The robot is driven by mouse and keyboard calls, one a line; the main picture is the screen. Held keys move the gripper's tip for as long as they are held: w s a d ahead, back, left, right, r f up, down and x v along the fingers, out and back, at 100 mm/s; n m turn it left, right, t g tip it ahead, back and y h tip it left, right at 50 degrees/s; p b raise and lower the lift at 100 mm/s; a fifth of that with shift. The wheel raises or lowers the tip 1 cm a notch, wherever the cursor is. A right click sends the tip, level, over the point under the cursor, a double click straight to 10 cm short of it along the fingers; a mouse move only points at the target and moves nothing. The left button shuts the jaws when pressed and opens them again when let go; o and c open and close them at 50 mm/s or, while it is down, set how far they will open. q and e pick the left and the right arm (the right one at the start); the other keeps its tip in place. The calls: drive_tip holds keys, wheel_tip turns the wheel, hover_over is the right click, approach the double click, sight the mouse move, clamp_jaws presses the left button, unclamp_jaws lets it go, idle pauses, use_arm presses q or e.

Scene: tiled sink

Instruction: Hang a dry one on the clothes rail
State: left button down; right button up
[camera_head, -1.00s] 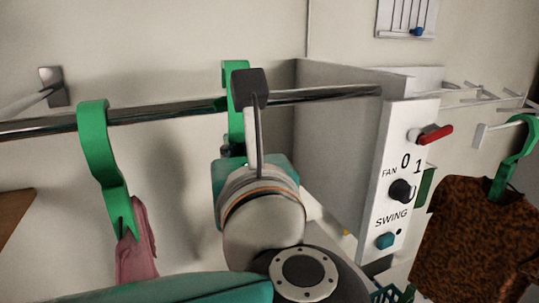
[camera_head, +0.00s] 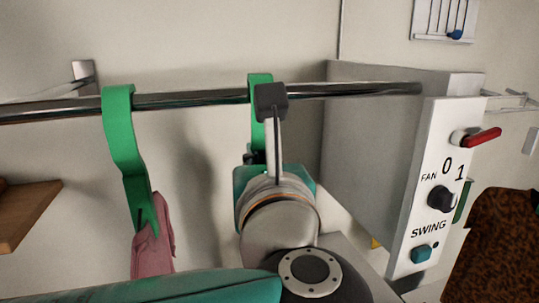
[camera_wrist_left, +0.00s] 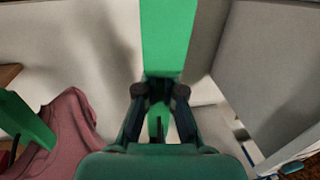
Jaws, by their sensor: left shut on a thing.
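The chrome clothes rail (camera_head: 190,99) crosses the upper part of the head view. A green hanger (camera_head: 259,100) has its hook at the rail, partly behind my left arm. My left gripper (camera_wrist_left: 160,92) is shut on this green hanger (camera_wrist_left: 168,35) in the left wrist view. In the head view my wrist hides most of the grip, and whether a garment hangs below it cannot be told. Another green hanger (camera_head: 122,140) with a pink garment (camera_head: 153,240) hangs on the rail to the left. My right gripper is not in view.
A grey box with a white control panel (camera_head: 432,195), marked FAN and SWING, stands at the right end of the rail. A brown patterned garment (camera_head: 498,245) is at the far right. A brown wooden shelf (camera_head: 25,215) juts in at the left.

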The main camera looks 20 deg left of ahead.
use_arm(q)
drive_tip(key=shift+s, duration=0.15)
drive_tip(key=c, duration=1.2)
unclamp_jaws()
